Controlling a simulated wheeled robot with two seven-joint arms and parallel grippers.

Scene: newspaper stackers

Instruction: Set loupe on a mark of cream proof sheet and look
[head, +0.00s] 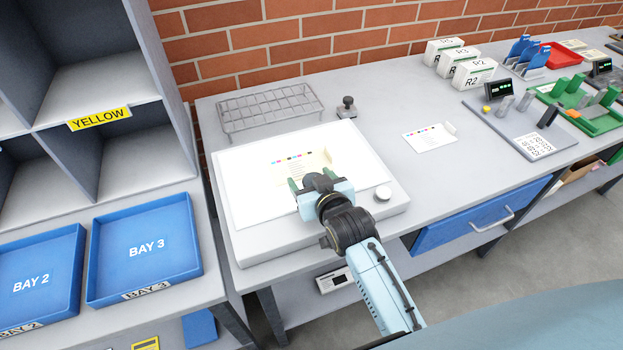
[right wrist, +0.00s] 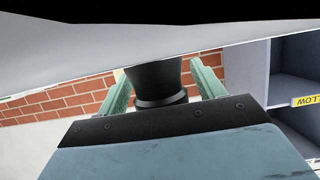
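A cream proof sheet (head: 290,173) with a row of coloured marks lies on the white light table (head: 250,248). My right gripper (head: 312,184) is low over the near part of the sheet and hides some of it. In the right wrist view a black, tapered loupe (right wrist: 155,82) stands between the two green fingers (right wrist: 160,82), which appear closed around it. Whether the loupe's foot touches the sheet, and which mark it is at, cannot be told. My left gripper is in neither view.
A wire rack (head: 270,110) and a small dark knobbed object (head: 347,107) stand behind the light table. A round knob (head: 383,193) sits at its right corner. Another marked sheet (head: 430,137) lies to the right. Blue trays (head: 145,247) are at left; the desk between is clear.

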